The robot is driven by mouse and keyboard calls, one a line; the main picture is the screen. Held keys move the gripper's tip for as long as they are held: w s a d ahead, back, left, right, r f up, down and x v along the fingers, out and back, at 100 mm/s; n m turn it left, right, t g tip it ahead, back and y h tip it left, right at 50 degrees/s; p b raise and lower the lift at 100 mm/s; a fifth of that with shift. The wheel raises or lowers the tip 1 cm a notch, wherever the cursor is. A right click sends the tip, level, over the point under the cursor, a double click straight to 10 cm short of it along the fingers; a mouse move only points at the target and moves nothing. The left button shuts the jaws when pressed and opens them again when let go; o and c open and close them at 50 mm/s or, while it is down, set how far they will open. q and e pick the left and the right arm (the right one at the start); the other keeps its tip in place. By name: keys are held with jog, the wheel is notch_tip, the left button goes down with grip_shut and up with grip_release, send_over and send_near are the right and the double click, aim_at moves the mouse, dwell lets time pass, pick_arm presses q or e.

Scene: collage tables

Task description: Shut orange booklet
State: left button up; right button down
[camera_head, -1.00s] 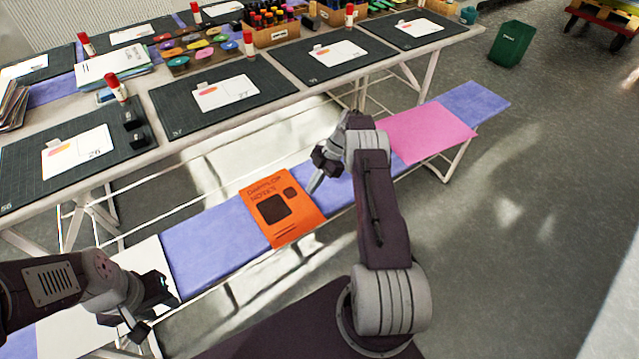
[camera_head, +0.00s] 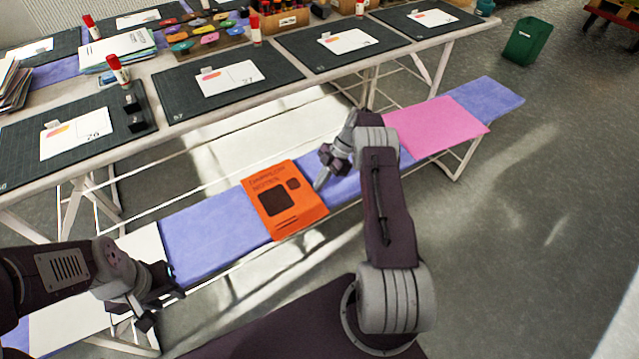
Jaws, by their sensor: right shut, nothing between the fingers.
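The orange booklet (camera_head: 293,218) lies on the low bench, front cover up, with dark lettering and a dark square on it. It looks closed or nearly closed; I cannot tell whether the cover lies fully flat. My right gripper (camera_head: 320,184) is shut and empty, pointing down just beside the booklet's right edge. I cannot tell whether it touches the booklet. My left gripper (camera_head: 160,303) is open and empty over the white left part of the bench, well apart from the booklet.
The bench has blue cover (camera_head: 205,240) left of the booklet and a pink sheet (camera_head: 436,128) to the right. Behind stands a higher table with dark mats (camera_head: 180,92), cards, glue sticks and trays. A green bin (camera_head: 524,42) stands on the floor at the far right.

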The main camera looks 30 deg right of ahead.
jog(key=shift+r, duration=0.1)
jog(key=shift+r+p, duration=0.45)
jog(key=shift+r, duration=0.3)
jog(key=p+v, duration=0.1)
jog(key=v, duration=0.8)
